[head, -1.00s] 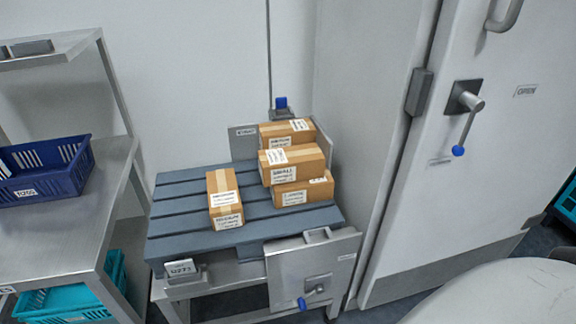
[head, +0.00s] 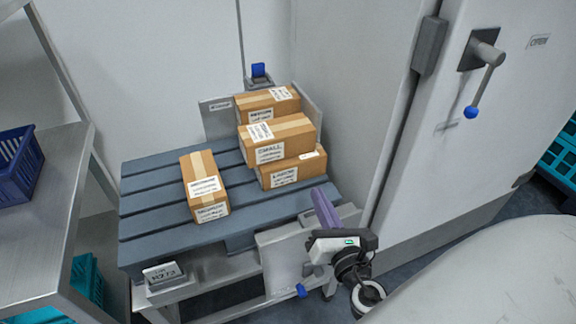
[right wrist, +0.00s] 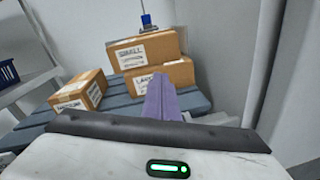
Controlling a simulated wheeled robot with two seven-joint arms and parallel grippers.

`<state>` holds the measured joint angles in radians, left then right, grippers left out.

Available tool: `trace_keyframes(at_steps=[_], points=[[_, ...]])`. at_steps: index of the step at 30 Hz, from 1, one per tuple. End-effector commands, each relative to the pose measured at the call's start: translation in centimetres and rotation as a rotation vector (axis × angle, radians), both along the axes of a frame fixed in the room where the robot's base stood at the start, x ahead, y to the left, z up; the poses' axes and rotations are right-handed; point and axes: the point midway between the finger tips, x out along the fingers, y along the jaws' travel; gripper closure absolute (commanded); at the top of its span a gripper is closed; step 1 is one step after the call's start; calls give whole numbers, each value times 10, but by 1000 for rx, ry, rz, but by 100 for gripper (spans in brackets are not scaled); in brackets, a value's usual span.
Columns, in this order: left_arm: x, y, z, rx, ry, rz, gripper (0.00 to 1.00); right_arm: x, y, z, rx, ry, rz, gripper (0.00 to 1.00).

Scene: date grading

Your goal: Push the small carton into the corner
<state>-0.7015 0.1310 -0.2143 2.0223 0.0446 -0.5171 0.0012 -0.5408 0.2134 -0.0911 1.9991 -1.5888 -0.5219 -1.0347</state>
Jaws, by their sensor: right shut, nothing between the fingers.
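The small carton (head: 289,131), brown with tan tape and a "SMALL" label, sits on top of a lower carton (head: 309,167) at the pallet's back right. The small carton also shows in the right wrist view (right wrist: 163,43), above the lower carton (right wrist: 181,76). Another carton (head: 254,101) stands behind them. Grey corner plates (head: 216,124) rise at the pallet's back corner. My right gripper (head: 325,205) has purple fingers, shut and empty, at the pallet's front right, apart from the cartons. The fingers also show in the right wrist view (right wrist: 163,97). My left gripper is out of view.
A separate carton (head: 203,173) lies on the left of the blue-grey pallet (head: 155,225). A metal panel (head: 285,260) with a blue-tipped handle is at the front. A steel shelf (head: 60,160) with a blue crate (head: 15,175) stands left. A door (head: 455,110) is close on the right.

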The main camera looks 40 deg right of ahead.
Motion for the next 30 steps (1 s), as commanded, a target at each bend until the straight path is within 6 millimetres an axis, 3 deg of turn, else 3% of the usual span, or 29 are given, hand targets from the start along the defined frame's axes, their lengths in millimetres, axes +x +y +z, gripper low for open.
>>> trace_keyframes(at_steps=[3,7,11,24,30], points=[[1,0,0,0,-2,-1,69,6,11,0,-223,38,77,100],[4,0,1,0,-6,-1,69,12,17,-1,-328,56,112,100],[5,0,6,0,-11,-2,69,25,14,0,-342,57,114,100],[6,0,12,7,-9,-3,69,113,-7,0,-334,56,113,100],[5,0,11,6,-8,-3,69,137,-13,-1,-335,57,114,100]])
